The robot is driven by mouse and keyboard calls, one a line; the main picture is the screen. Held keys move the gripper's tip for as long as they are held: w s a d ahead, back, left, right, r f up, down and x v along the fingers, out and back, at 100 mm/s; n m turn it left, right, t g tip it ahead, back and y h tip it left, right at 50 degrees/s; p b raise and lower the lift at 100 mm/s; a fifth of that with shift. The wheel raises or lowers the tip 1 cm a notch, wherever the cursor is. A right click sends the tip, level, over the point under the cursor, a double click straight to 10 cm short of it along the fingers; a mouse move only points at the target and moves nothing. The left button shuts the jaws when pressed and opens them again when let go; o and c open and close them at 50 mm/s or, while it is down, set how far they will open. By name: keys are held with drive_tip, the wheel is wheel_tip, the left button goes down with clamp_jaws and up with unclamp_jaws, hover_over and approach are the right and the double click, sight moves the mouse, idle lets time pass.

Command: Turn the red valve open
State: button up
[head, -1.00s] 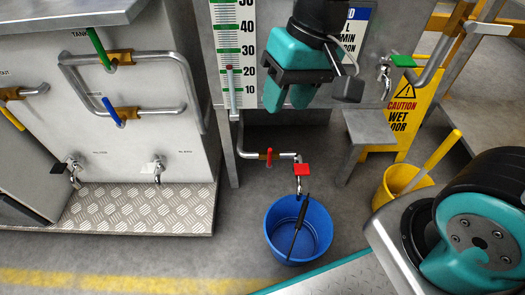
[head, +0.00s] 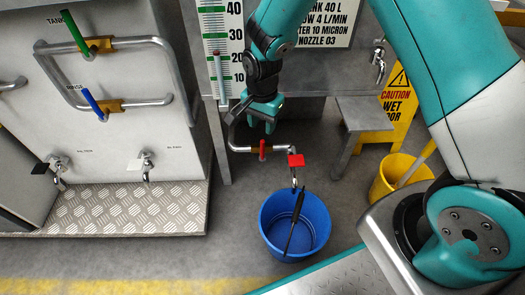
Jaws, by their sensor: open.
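The red valve is a small red lever (head: 262,150) standing upright across a brass body on a thin grey pipe (head: 240,149), low under the gauge board. My gripper (head: 263,129) is open and empty, pointing down.
A blue bucket (head: 272,240) with a dark stick stands below the tap. A grey step (head: 358,130), a yellow bucket (head: 379,190) and a yellow caution sign (head: 401,110) are to the right. Green (head: 75,32) and blue (head: 93,103) levers are on pipes at the left.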

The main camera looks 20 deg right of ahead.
sight(262, 158)
wheel_tip(262, 158, down, 10)
drive_tip(key=b, duration=0.4)
drive_tip(key=shift+c, duration=0.3)
clamp_jaws()
